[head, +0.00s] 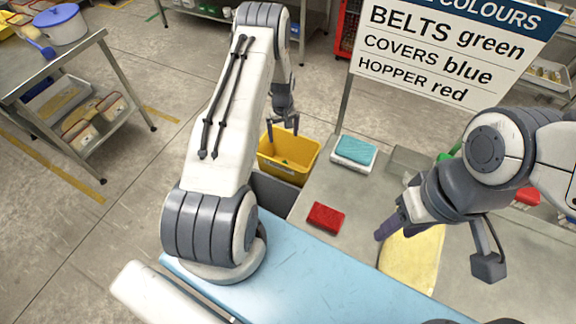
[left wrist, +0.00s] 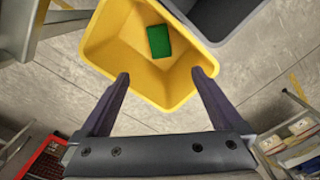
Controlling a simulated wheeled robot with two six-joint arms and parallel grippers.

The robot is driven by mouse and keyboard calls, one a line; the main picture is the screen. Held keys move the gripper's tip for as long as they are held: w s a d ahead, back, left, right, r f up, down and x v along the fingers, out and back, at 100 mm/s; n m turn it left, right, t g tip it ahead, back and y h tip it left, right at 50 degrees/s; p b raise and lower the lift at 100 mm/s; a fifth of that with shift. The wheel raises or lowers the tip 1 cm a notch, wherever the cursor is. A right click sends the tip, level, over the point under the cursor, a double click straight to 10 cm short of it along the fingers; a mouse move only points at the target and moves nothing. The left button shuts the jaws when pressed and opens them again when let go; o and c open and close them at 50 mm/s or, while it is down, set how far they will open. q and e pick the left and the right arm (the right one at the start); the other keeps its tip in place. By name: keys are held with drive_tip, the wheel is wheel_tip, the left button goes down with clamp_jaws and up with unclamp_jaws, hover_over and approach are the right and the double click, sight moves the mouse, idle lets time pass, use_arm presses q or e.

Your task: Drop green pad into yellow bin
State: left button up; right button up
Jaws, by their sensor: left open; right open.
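The green pad (left wrist: 159,41) lies inside the yellow bin (left wrist: 118,41), on its floor, in the left wrist view. In the head view the yellow bin (head: 299,158) stands beyond the table edge, with a bit of green showing inside. My left gripper (head: 284,130) is above the bin, open and empty. In the left wrist view its two fingers (left wrist: 160,78) are spread apart with nothing between them. My right gripper (head: 432,246) is open over the right part of the table, with nothing seen between its jaws.
A grey bin (head: 276,192) stands beside the yellow one. A red pad (head: 326,217) and a teal pad on a white block (head: 355,151) rest on the table. A yellow sheet (head: 425,262) lies near my right gripper. A colour sign (head: 455,50) stands behind.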

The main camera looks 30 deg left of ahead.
use_arm(q)
wheel_tip(320, 180, up, 9)
drive_tip(key=b, duration=0.2)
drive_tip(key=shift+f, duration=0.1)
drive_tip(key=s+d+r+m, duration=0.4)
drive_tip(key=d+r, duration=0.4)
drive_tip(key=d, duration=0.3)
drive_tip(key=s+d+r+m, duration=0.3)
drive_tip(key=d+r, duration=0.5)
drive_tip(key=d, duration=0.3)
drive_tip(key=s+d+r+m, duration=0.2)
drive_tip(key=s+m, duration=0.1)
drive_tip(key=s, duration=0.5)
drive_tip(key=s+d+r+m, duration=0.2)
drive_tip(key=s+d+m, duration=0.1)
drive_tip(key=s, duration=0.5)
drive_tip(key=s+d+r+m+h, duration=0.1)
drive_tip(key=s+d+r+m, duration=0.1)
drive_tip(key=s, duration=0.6)
drive_tip(key=shift+s+d+r+m, duration=0.2)
drive_tip(key=shift+d+m, duration=0.35)
drive_tip(key=shift+m, duration=0.45)
